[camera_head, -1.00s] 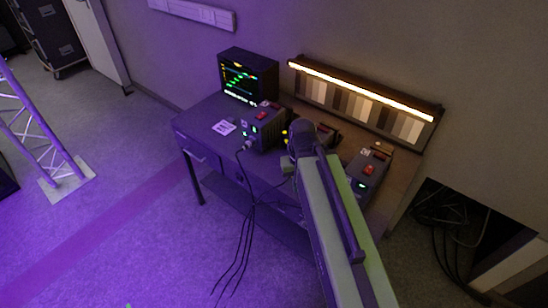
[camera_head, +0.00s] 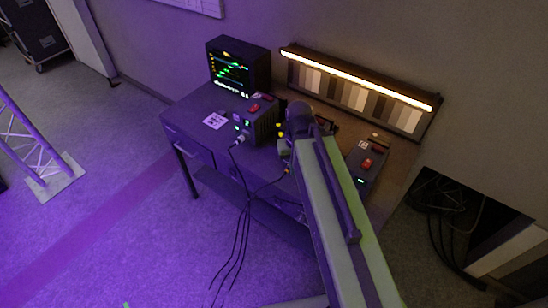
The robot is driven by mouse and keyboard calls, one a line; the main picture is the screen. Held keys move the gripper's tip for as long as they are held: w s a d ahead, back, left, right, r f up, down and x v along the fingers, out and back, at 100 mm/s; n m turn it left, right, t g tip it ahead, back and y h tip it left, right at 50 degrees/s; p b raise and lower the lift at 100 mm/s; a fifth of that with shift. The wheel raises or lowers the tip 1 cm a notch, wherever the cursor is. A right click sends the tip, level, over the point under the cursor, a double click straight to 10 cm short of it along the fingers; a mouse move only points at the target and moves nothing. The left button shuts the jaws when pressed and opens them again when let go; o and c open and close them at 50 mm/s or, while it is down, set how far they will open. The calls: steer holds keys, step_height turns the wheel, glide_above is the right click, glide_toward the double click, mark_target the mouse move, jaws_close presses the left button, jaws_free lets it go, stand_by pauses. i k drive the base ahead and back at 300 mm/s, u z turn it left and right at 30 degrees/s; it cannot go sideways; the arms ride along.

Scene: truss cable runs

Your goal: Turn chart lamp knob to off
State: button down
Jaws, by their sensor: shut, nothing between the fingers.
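The chart lamp (camera_head: 360,77) is a long bar glowing warm white along the top of a chart (camera_head: 352,97) of brown and grey patches, behind the desk. I cannot make out for sure which control is its knob. A small pale round part (camera_head: 375,135) shows at the back of the right-hand box (camera_head: 364,170), below the chart's right end. My arm reaches up from the bottom right, and its far joint stands in front of the middle of the desk. My gripper is hidden behind that joint, so its place relative to any knob does not show.
The desk (camera_head: 190,108) carries a monitor (camera_head: 238,68) with green traces and a dark box (camera_head: 256,122) with a red switch. Black cables (camera_head: 243,220) hang down its front. A truss foot (camera_head: 57,178) stands at the left. The floor between is clear.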

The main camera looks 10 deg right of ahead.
mark_target(300, 218)
steer(key=u, duration=5.6)
steer(key=i, duration=0.1)
steer(key=z, duration=2.75)
steer(key=k, duration=1.15)
steer(key=u, duration=1.05)
steer(key=i, duration=1.05)
steer(key=u, duration=0.3)
